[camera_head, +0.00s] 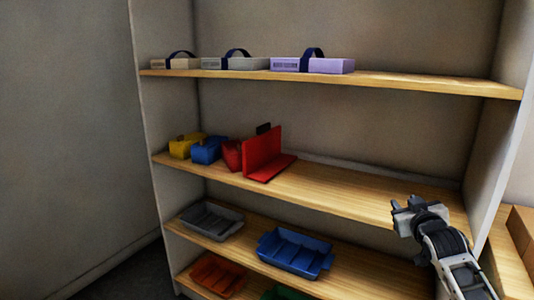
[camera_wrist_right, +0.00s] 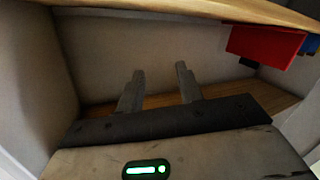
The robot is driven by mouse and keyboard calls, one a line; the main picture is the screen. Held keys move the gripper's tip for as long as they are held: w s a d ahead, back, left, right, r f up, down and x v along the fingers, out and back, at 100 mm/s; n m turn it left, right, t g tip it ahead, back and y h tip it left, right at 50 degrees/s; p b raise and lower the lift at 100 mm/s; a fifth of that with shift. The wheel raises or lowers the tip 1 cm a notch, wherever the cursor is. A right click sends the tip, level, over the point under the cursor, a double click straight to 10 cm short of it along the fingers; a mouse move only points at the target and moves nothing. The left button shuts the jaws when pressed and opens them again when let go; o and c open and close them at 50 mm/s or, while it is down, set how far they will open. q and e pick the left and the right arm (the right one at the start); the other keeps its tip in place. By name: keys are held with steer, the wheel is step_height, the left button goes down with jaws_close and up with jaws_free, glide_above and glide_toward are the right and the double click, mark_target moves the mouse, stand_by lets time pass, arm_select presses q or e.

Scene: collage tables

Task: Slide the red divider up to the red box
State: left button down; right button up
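The red divider (camera_head: 264,153) stands upright on the middle shelf, with a flat foot reaching right. The red box (camera_head: 231,155) is just left of it and partly hidden behind its panel, so I cannot tell whether they touch. In the right wrist view the red divider (camera_wrist_right: 262,45) shows at the upper right, seemingly upside down. My right gripper (camera_head: 402,205) is at the right end of the middle shelf, well apart from the divider. In the right wrist view its two fingers (camera_wrist_right: 158,87) are spread with nothing between them. My left gripper is out of view.
A blue box (camera_head: 207,151) and a yellow box (camera_head: 185,146) stand left of the red box. The middle shelf (camera_head: 350,188) is bare right of the divider. The upper shelf (camera_head: 420,84) holds flat boxes with dark straps; trays lie below, including a blue tray (camera_head: 294,255).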

steer(key=s+a+f+n+g+y, duration=0.1)
steer(key=s+a+f+g+y, duration=0.1)
steer(key=s+a+f, duration=0.55)
steer(key=s+a+f+g+y, duration=0.1)
steer(key=s+a+f, duration=0.4)
steer(key=s+f, duration=0.55)
steer(key=s+a+f+g+y, duration=0.1)
steer(key=s+a, duration=0.3)
steer(key=s, duration=0.6)
steer(key=s+a+f+g+y, duration=0.1)
steer(key=s+a+f, duration=0.3)
steer(key=s, duration=0.6)
steer(key=shift+f+m+g, duration=0.2)
steer(key=shift+m+g, duration=0.1)
steer(key=shift+g, duration=0.1)
steer(key=shift+a, duration=0.1)
